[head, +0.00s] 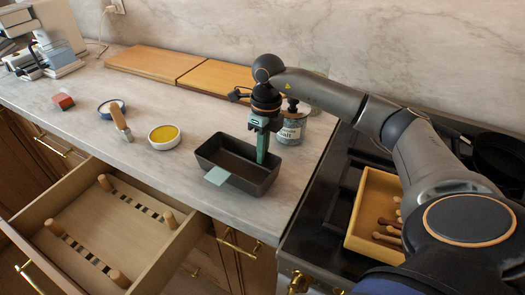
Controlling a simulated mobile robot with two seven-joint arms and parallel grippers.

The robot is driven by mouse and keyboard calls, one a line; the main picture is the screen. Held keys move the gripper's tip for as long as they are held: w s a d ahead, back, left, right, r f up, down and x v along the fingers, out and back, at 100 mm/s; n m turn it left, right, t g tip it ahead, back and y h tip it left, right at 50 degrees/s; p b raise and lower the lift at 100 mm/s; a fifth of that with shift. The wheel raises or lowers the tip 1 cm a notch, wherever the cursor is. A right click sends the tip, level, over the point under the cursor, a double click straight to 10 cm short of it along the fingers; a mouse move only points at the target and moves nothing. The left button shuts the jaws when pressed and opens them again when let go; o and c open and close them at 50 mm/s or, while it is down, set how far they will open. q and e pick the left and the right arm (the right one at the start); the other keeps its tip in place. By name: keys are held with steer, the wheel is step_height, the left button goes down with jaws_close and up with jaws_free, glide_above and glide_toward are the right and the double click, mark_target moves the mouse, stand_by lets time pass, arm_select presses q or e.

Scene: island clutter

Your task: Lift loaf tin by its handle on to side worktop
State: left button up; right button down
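The loaf tin (207,152) is a dark rectangular tin standing upright on the marble worktop (195,195), near its front edge. A pale green tab-like handle (216,176) sticks out at its near left side. My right gripper (262,160) points straight down at the tin's right part. Its green fingers overlap the far right wall and inside of the tin in this view. They are apart from the pale green tab. The fingers show edge-on, so I cannot tell whether they are open or touch the tin. My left gripper is out of view.
A salt jar (291,130) stands just behind my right gripper. A yellow-filled bowl (164,137), a brush (121,121) and a red block (63,101) lie to the left. An open drawer (160,245) juts out in front. A wooden tray (372,200) sits on the hob at right.

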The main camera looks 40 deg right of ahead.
steer(key=shift+f, duration=0.45)
stand_by(0.5)
steer(key=c, duration=1)
jaws_free()
step_height(320, 180, up, 12)
steer(key=d, duration=0.1)
steer(key=shift+w+r, duration=0.15)
steer(key=shift+r, duration=0.1)
